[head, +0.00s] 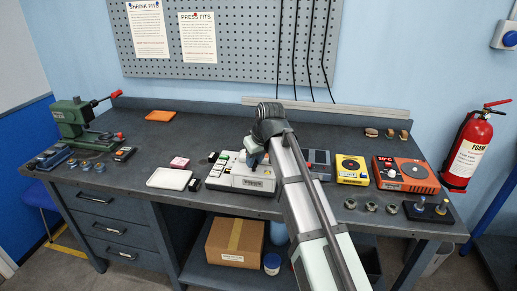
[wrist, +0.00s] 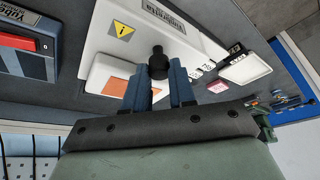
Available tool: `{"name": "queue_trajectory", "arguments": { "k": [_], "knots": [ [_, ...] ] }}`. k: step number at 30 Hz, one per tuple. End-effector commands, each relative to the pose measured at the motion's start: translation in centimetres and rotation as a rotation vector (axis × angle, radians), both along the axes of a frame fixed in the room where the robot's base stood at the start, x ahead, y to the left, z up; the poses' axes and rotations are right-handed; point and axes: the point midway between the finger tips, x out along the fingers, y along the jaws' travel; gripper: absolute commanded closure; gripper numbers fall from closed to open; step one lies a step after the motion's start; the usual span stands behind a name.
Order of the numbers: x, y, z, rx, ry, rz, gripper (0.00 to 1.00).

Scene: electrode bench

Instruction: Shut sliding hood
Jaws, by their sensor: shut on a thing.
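The white instrument (head: 254,180) stands near the middle of the bench, below my arm. In the wrist view its white casing (wrist: 115,42) carries a yellow warning triangle (wrist: 122,29) and a label. A black knob (wrist: 158,58) sticks up from it. My gripper (wrist: 160,75) has its blue fingers closed on the knob, one on each side. In the head view my gripper (head: 254,159) is low over the instrument, and my arm hides part of it. An orange square (wrist: 115,87) shows beside the fingers. The hood's edges and how far it is open are hard to tell.
A blue-grey device (head: 318,163), a yellow device (head: 351,169) and an orange device (head: 405,173) stand to the right. The bench behind is mostly clear.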

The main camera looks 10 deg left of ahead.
Motion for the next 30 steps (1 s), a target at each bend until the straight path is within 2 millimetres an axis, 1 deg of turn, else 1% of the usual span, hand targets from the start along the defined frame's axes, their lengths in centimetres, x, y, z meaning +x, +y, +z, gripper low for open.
{"name": "queue_trajectory", "arguments": {
  "k": [1,9,10,17,26,30],
  "knots": [
    [-0.56,-0.06,0.01,0.000,0.001,0.000,1.00],
    [-0.69,0.00,0.01,0.000,0.007,0.002,1.00],
    [-0.72,0.01,0.01,-0.001,0.008,0.002,0.73],
    [-0.60,0.00,0.01,-0.001,0.005,0.001,0.51],
    [-0.48,-0.04,0.14,0.000,0.002,-0.001,0.50],
    [-0.68,-0.27,0.95,0.000,0.001,-0.001,0.50]
  ]
}}
